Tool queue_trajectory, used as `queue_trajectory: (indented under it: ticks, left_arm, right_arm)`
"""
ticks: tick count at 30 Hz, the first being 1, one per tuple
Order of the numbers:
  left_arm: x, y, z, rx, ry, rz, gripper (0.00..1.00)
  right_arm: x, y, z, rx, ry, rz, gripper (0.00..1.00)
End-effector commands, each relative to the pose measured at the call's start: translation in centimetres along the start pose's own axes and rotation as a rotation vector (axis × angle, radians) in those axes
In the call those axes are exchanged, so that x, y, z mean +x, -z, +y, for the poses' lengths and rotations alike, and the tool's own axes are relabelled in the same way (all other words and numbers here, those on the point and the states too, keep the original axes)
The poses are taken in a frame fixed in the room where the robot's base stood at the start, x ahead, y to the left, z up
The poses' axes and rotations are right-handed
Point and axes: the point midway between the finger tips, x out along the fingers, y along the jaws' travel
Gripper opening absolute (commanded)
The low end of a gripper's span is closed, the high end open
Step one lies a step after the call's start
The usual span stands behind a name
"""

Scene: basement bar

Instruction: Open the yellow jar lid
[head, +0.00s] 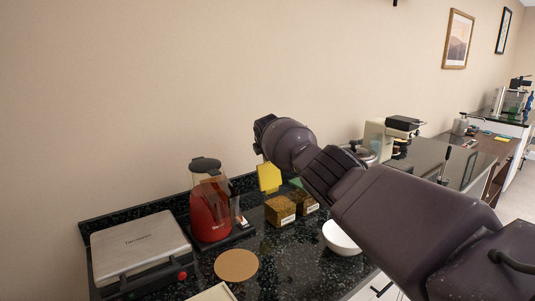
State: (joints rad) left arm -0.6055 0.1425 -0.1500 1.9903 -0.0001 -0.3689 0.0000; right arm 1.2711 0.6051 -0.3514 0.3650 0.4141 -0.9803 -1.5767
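A square jar with brown grainy contents and a pale label (279,210) stands on the dark speckled counter. A yellow lid (269,177) stands steeply raised at the jar's back edge, its flat face showing; whether it touches the jar is unclear. My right arm comes in from the lower right, and its hand end is above and just right of the yellow lid. My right gripper's fingertips are hidden behind the hand, so I cannot see whether they touch the lid. My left gripper is not in view.
A second similar jar (303,203) with a green lid (296,182) stands close on the right. A red blender (210,210) and a silver grill (140,255) are to the left. A white bowl (341,238) and a round cork mat (236,265) lie in front.

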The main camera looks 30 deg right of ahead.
Motion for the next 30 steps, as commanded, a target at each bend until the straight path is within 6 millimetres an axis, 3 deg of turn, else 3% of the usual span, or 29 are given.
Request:
queue_trajectory:
  ticks: [19, 20, 21, 30]
  left_arm:
    - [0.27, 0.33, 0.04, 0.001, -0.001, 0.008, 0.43]
    - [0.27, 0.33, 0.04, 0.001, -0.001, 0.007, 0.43]
    - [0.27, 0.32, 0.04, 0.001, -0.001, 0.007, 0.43]
    - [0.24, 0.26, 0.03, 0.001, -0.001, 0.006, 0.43]
  right_arm:
    - [-0.07, 0.32, 0.28, 0.002, -0.012, 0.005, 0.00]
    - [-0.08, 0.33, 0.28, 0.002, -0.012, 0.005, 0.26]
    - [-0.07, 0.33, 0.27, 0.002, -0.012, 0.005, 0.32]
    - [0.08, 0.39, 0.05, 0.000, -0.006, 0.005, 0.32]
